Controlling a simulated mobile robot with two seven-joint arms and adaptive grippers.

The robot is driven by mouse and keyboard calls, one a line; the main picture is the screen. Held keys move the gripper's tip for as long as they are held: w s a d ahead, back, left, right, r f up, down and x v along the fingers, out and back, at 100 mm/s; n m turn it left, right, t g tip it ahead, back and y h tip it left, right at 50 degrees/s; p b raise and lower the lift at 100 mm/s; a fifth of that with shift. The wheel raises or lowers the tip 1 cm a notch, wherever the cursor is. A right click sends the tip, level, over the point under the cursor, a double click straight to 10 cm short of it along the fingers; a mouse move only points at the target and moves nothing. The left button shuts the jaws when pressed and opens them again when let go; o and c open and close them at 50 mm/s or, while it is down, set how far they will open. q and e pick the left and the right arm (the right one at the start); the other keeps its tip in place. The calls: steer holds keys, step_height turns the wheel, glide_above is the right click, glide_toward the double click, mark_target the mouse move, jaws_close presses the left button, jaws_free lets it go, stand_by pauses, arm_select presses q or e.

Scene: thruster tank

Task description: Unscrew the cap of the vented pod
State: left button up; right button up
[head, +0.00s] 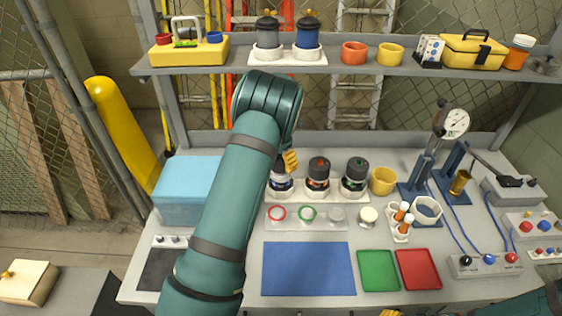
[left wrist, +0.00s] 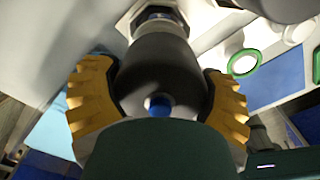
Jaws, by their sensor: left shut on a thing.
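Three pods with dark caps stand in a row on the bench: a blue-banded pod (head: 282,184), an orange-banded pod (head: 318,175) and a green-banded pod (head: 354,177). My left gripper (head: 289,161) is above the blue-banded pod, and my arm hides part of that pod's top. In the left wrist view, the yellow fingers are shut on a dark rounded cap (left wrist: 157,65) with a blue spot at its near end. The pod body below it is mostly hidden. A yellow tip at the bottom edge seems to be my right gripper (head: 390,313), mostly cut off.
A blue mat (head: 308,268) lies clear in front. Two more pods stand on the shelf (head: 335,61).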

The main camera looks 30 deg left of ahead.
arm_select(q)
steer(key=shift+r+p, duration=0.75)
steer(key=shift+r, duration=0.35)
